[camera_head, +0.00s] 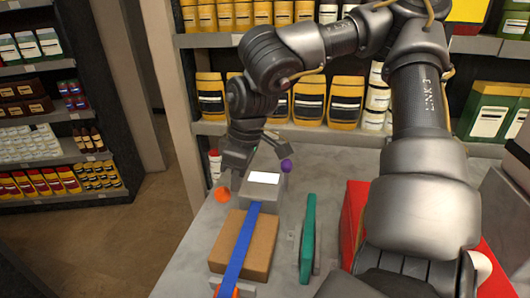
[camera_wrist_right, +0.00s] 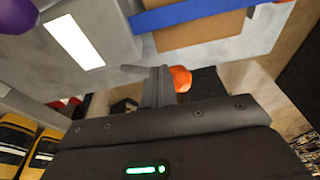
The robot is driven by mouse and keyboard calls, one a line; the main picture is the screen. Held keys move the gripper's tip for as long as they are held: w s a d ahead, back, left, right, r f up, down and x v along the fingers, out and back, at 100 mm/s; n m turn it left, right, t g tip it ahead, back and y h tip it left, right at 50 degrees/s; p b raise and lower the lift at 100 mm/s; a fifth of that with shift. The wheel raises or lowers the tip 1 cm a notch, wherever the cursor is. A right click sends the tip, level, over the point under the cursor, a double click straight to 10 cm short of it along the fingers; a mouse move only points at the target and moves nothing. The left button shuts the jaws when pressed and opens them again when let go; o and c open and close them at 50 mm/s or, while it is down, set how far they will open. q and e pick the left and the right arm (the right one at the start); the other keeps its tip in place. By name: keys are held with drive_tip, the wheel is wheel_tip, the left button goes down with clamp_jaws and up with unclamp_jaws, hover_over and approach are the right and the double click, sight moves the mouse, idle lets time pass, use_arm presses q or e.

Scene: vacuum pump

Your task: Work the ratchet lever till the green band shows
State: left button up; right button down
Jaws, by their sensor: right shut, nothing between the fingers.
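A grey housing (camera_head: 262,195) with a blank white window (camera_head: 263,178) stands on the grey table; no green shows in the window. An orange ball (camera_head: 222,195) sits at the housing's left and a purple ball (camera_head: 287,166) at its right. I cannot tell which part is the ratchet lever. My right gripper (camera_head: 236,172) points down beside the housing, near the orange ball. In the right wrist view its fingers (camera_wrist_right: 158,88) are shut and empty, with the orange ball (camera_wrist_right: 181,79) just beyond them; contact cannot be told. My left gripper is not in view.
A brown box (camera_head: 260,252) with a blue strip (camera_head: 240,250) across it lies in front of the housing. A green upright panel (camera_head: 308,238) and a red box (camera_head: 355,215) stand to the right. Stocked shelves (camera_head: 330,132) rise behind the table.

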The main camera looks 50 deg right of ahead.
drive_tip(key=shift+w+a+f+p, duration=0.15)
drive_tip(key=shift+w+a+p, duration=0.05)
drive_tip(key=shift+w+p, duration=0.15)
drive_tip(key=a+r+p, duration=0.1)
drive_tip(key=r, duration=0.1)
drive_tip(key=r+p, duration=0.1)
drive_tip(key=w+a+r+p, duration=0.1)
drive_tip(key=r, duration=0.1)
drive_tip(key=shift+a+r, duration=0.3)
drive_tip(key=shift+a, duration=0.05)
drive_tip(key=shift+w+d+r+p, duration=0.1)
drive_tip(key=shift+d+r+p, duration=0.2)
drive_tip(key=shift+r+p, duration=0.25)
drive_tip(key=shift+d+r+p, duration=0.3)
drive_tip(key=shift+r, duration=0.4)
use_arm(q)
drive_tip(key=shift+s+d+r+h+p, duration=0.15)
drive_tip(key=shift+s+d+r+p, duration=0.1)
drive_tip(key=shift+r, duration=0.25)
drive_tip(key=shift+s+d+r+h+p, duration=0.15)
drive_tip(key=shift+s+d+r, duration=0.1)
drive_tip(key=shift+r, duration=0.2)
use_arm(e)
drive_tip(key=shift+r, duration=0.6)
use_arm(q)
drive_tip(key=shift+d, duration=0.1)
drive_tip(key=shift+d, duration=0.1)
use_arm(e)
drive_tip(key=shift+a, duration=0.1)
